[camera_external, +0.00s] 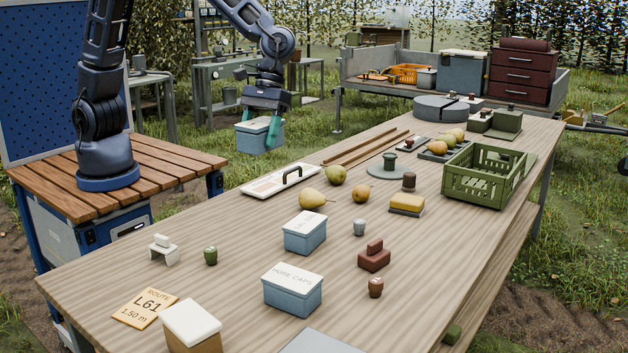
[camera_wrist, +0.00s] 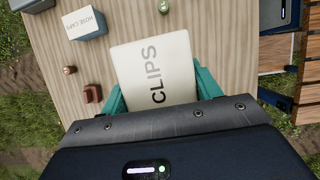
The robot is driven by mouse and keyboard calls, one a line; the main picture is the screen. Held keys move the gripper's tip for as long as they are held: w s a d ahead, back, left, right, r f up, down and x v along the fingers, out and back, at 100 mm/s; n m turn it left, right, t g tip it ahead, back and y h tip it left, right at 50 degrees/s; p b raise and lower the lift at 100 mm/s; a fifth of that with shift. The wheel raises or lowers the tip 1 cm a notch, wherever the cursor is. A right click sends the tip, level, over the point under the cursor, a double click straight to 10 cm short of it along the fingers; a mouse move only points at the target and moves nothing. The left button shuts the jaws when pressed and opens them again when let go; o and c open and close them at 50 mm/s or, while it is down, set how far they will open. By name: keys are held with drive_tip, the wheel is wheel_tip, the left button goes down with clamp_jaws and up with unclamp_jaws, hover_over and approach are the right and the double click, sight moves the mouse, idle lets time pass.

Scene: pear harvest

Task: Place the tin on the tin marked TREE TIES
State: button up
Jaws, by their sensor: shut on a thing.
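My gripper (camera_external: 258,118) is shut on a blue tin with a pale lid (camera_external: 260,135), held in the air beyond the table's far left edge in the external view. In the wrist view the lid of this held tin (camera_wrist: 156,70) reads CLIPS, between my teal fingers. A similar blue tin with a white lid (camera_external: 304,234) stands mid-table; its lid lettering is too small to read. A blue tin marked HOSE CAPS (camera_external: 292,292) stands nearer the camera and also shows in the wrist view (camera_wrist: 88,24). I cannot make out the words TREE TIES anywhere.
A white-topped box (camera_external: 192,322) stands at the front. A green crate (camera_external: 484,174) is at the right.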

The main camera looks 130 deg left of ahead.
wheel_tip(320, 180, up, 3)
hover_over(299, 225)
drive_tip(key=a, duration=0.2)
drive_tip(key=shift+m, duration=0.3)
wheel_tip(299, 225, down, 20)
drive_tip(key=shift+d+r, duration=0.1)
drive_tip(key=shift+r, duration=0.1)
drive_tip(key=o, duration=1.1)
drive_tip(key=shift+f, duration=0.1)
drive_tip(key=v, duration=1.2)
drive_tip(key=shift+w, duration=0.1)
